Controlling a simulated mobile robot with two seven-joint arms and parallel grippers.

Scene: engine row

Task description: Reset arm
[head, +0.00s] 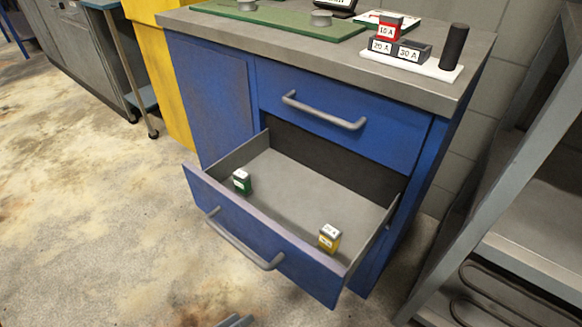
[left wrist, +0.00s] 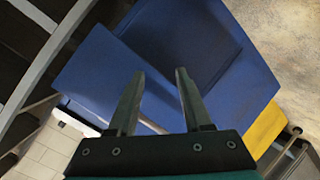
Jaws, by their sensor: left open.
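My left gripper (head: 235,321) just shows its tips at the bottom edge of the head view, in front of the open drawer and apart from it. In the left wrist view its two dark fingers (left wrist: 155,74) are spread with nothing between them, and the blue cabinet (left wrist: 190,45) lies beyond them. My right gripper is in neither view. The lower drawer (head: 240,233) is pulled out. In it are a green block (head: 241,182) at the left and a yellow block (head: 329,238) near the front right, both with white labels.
The upper drawer (head: 315,118) is shut. On the worktop (head: 330,58) stand a green board (head: 270,20), a white base (head: 410,66) with a black cylinder (head: 453,46), and a red "10 A" block (head: 387,28). A grey shelf rack (head: 500,180) stands at the right. The floor at left is clear.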

